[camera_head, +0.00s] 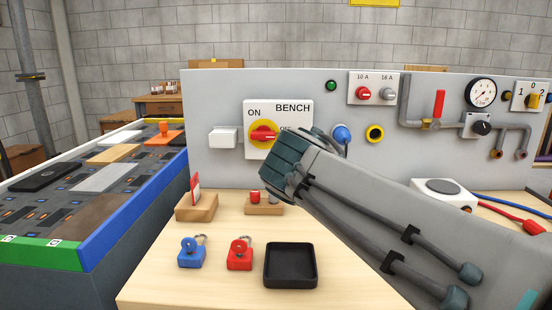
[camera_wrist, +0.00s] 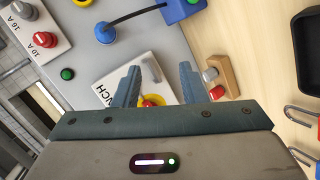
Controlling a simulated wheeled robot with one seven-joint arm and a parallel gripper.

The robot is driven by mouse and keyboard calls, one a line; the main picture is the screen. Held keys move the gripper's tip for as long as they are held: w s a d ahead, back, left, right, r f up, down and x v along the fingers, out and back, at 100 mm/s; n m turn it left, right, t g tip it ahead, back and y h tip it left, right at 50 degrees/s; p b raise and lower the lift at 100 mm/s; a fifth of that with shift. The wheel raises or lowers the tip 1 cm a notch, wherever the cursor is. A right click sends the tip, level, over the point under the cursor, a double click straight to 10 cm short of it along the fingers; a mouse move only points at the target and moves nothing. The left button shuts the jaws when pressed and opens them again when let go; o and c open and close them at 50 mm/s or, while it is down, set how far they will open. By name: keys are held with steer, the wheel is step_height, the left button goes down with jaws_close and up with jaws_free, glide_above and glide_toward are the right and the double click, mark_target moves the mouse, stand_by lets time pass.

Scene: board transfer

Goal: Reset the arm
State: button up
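My arm (camera_head: 390,205) reaches in from the lower right, its wrist end in front of the panel beside the BENCH switch. My gripper (camera_wrist: 158,70) shows in the wrist view with its two fingers apart and nothing seen held between them. The fingers are hidden in the head view. The BENCH switch (camera_head: 263,134) has a red handle, lying about level, on a yellow disc. In the wrist view, its red handle (camera_wrist: 152,101) shows between the fingers. I cannot tell whether they touch it.
A blue padlock (camera_head: 191,254), a red padlock (camera_head: 239,255) and an empty black tray (camera_head: 290,267) are on the bench top. Wooden holders (camera_head: 197,208) stand near the panel (camera_head: 213,97). A white device (camera_head: 443,193) and cables are at right.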

steer(key=s+d+m+g+y+p, duration=0.1)
steer(key=s+d+m+g+p, duration=0.3)
steer(key=s+p, duration=0.5)
steer(key=s+d+m+g+y+p, duration=0.2)
steer(key=s+d+m+g+p, duration=0.2)
steer(key=s+p, duration=0.5)
steer(key=m+g+p, duration=0.2)
steer(key=m+p, duration=0.1)
steer(key=p, duration=0.4)
steer(key=shift+s+r+m, duration=0.3)
steer(key=shift+r+m, duration=0.05)
steer(key=shift+m, duration=0.05)
